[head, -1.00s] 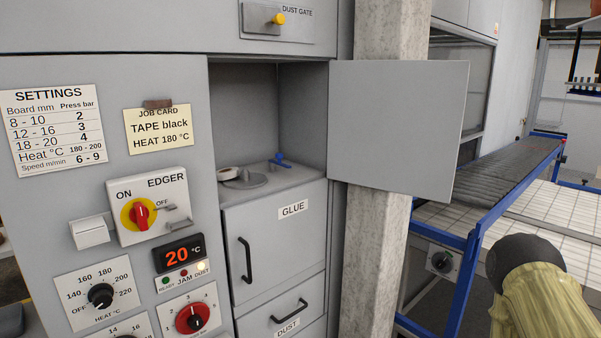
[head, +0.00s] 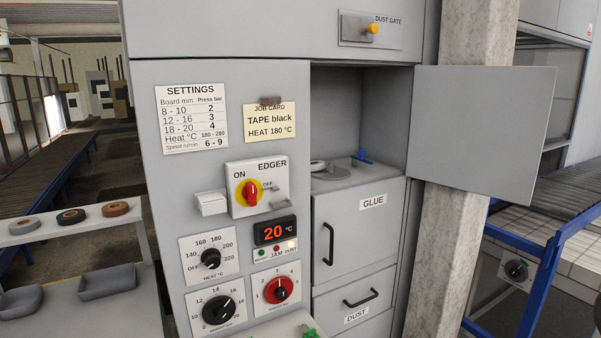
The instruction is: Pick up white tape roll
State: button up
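A white tape roll (head: 318,166) lies in the open compartment of the grey machine, at the left of its floor. It is partly hidden by the compartment's left edge. A flat grey disc (head: 332,173) lies beside it and a small blue part (head: 362,156) is behind to the right. The compartment door (head: 480,130) stands open to the right. My gripper is not in view.
A light shelf (head: 60,234) at the left bears a pale grey roll (head: 24,226), a black roll (head: 71,216) and a brown roll (head: 115,209). Grey trays (head: 107,281) are below. A concrete pillar (head: 445,260) and blue-framed conveyor (head: 545,250) are at the right.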

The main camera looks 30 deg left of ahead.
aim_at(318, 164)
jog(key=u, duration=0.95)
